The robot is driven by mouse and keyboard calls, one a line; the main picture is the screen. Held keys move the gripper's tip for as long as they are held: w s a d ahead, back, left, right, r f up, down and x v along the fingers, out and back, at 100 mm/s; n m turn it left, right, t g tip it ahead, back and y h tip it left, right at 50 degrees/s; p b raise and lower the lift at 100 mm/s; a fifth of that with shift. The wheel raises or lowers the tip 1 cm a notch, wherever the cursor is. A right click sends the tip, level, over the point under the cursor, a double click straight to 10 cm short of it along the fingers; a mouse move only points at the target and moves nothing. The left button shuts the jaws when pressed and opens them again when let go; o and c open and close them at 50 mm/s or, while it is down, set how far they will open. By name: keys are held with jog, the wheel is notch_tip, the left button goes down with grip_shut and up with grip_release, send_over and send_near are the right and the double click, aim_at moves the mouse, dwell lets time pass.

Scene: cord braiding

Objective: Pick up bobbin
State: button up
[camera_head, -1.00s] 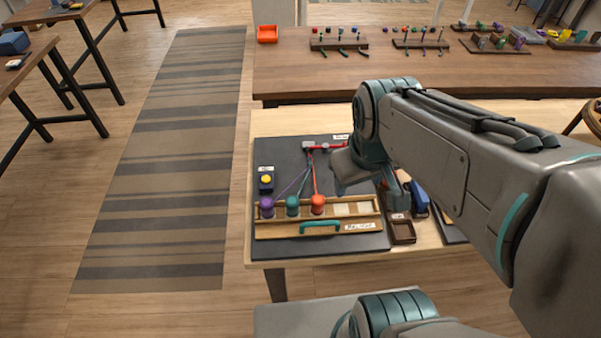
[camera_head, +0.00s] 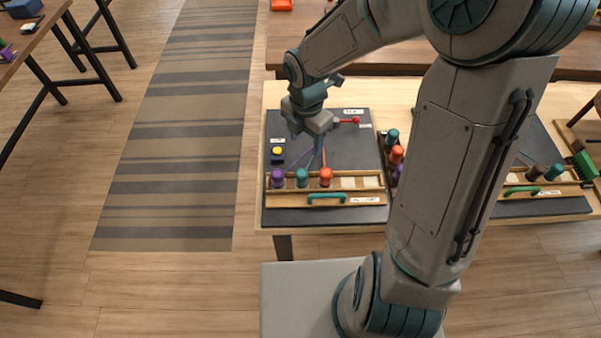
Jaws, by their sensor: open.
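A purple bobbin (camera_head: 277,178), a teal bobbin (camera_head: 301,178) and a red bobbin (camera_head: 325,178) stand in a row in the wooden rack (camera_head: 370,199) at the front of a dark board (camera_head: 352,215). Cords run from them up the board, their upper part hidden behind my gripper. My gripper (camera_head: 305,132) is open and hangs above the board behind the bobbins, apart from them, with nothing seen in it. More bobbins, a teal one (camera_head: 392,136), a red one (camera_head: 397,154) and a partly hidden purple one, stand in a dark holder to the right.
A small dark box with a yellow button (camera_head: 277,154) sits at the board's left. A teal handle (camera_head: 326,197) is on the rack's front. Pale rack slots right of the red bobbin are empty.

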send_over(302, 173)
jog(key=w, duration=0.1)
jog(key=f, duration=0.5)
jog(key=f+b, duration=0.1)
jog(key=f, duration=0.2)
jog(key=shift+d, duration=0.35)
jog(key=f, duration=0.2)
jog(key=s+a+f, duration=0.1)
jog(key=f, duration=0.1)
jog(key=shift+f, duration=0.1)
jog(key=shift+d+f, duration=0.1)
jog(key=shift+f, duration=0.35)
jog(key=c, duration=1.1)
